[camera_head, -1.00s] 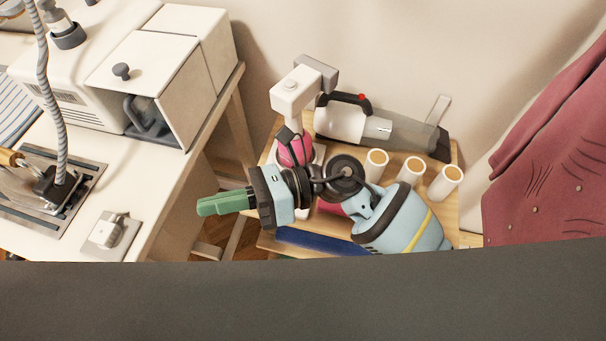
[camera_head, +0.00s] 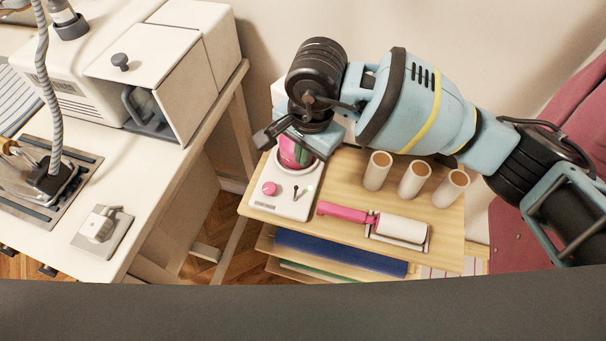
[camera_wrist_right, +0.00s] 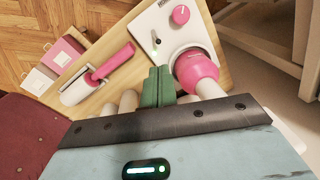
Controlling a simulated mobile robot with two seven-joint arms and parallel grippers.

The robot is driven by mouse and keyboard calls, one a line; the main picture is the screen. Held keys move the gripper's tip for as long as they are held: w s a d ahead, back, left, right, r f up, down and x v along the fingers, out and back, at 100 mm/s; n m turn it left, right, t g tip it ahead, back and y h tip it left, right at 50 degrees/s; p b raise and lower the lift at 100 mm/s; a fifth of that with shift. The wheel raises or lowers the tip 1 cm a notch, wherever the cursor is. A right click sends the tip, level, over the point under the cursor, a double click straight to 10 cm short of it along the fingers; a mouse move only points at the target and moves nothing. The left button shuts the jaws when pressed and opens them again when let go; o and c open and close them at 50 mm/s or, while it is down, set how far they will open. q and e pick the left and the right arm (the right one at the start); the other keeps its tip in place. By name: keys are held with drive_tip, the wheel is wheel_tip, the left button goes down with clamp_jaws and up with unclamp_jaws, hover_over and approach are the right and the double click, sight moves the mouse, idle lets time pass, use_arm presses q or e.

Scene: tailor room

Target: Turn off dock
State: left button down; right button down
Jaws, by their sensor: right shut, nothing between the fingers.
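The dock (camera_head: 290,207) is a white plate on the left part of the wooden shelf top. It bears a pink round knob (camera_head: 269,188), a small dark lever (camera_head: 296,190) and a pink rounded body (camera_head: 287,152). The dock also shows in the right wrist view (camera_wrist_right: 160,25), with its knob (camera_wrist_right: 181,14), lever (camera_wrist_right: 155,38) and pink body (camera_wrist_right: 196,68). My right gripper (camera_head: 303,152) is over the dock's back part; its green fingers are shut and empty. In the wrist view the fingers (camera_wrist_right: 158,84) look close beside the pink body; contact cannot be told.
A pink-handled lint roller (camera_head: 400,228) lies right of the dock. Several white tubes (camera_head: 414,180) stand behind it. A white table (camera_head: 45,228) with machines is at the left. A floor gap separates table and shelf. Red cloth (camera_head: 590,110) hangs at the right.

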drive_tip(key=shift+w+d+r, duration=0.15)
drive_tip(key=shift+w+d, duration=0.1)
approach(295, 194)
drive_tip(key=w+f, duration=0.1)
drive_tip(key=f, duration=0.1)
drive_tip(key=w+f, duration=0.1)
drive_tip(key=f, duration=0.2)
drive_tip(key=shift+w+d+f, duration=0.35)
drive_tip(key=shift+w+d, duration=0.05)
idle(0.4)
